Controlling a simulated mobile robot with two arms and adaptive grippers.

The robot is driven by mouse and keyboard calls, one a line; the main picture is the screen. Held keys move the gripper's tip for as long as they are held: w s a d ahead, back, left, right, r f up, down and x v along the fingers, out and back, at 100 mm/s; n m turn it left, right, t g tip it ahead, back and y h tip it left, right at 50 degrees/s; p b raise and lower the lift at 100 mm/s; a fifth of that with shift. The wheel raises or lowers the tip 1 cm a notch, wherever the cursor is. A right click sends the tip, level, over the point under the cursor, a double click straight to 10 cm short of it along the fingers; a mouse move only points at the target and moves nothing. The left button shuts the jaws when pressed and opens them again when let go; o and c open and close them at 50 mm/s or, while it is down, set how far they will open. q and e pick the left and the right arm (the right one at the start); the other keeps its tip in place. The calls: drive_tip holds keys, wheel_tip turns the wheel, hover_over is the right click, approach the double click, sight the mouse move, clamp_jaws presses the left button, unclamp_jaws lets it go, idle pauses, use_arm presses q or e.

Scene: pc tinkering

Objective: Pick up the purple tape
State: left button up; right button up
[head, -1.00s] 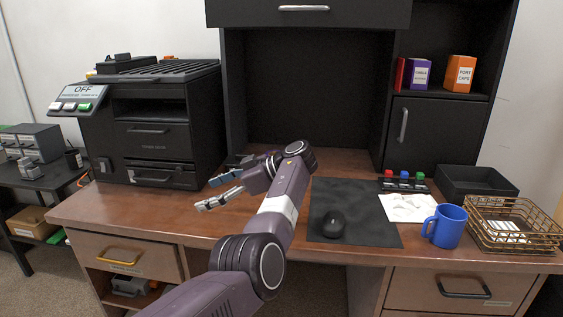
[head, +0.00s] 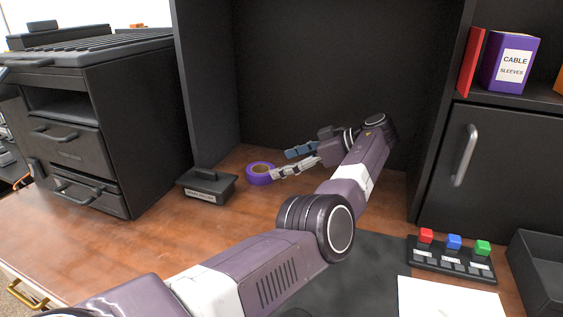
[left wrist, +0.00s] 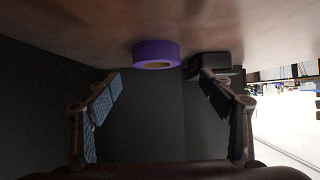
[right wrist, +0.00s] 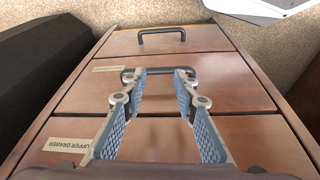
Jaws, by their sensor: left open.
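The purple tape (head: 259,174) is a roll lying on the wooden desk, beside a small black box. My left gripper (head: 296,162) is just right of the roll in the head view, with its open fingers pointing toward it. In the left wrist view the purple tape (left wrist: 156,53) lies beyond the fingertips, between the two open fingers (left wrist: 160,85), with nothing held. My right gripper (right wrist: 160,75) shows only in the right wrist view; its fingers are apart and empty, over wooden drawer fronts.
The small black box (head: 207,186) with a raised handle stands left of the tape, and also shows in the left wrist view (left wrist: 214,62). A black cabinet recess (head: 300,70) rises behind. A black machine (head: 100,120) is at left. The desk front left is clear.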

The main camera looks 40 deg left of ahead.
sight(265, 168)
use_arm(q)
drive_tip(key=shift+w, duration=0.35)
drive_tip(key=shift+a, duration=0.15)
drive_tip(key=x, duration=0.2)
drive_tip(key=shift+s+a, duration=0.2)
drive_tip(key=shift+s, duration=0.1)
drive_tip(key=x, duration=0.5)
drive_tip(key=shift+w+f+b, duration=0.15)
drive_tip(key=shift+w+b, duration=0.05)
drive_tip(key=shift+b, duration=0.15)
drive_tip(key=shift+c, duration=0.5)
drive_tip(key=c, duration=1.2)
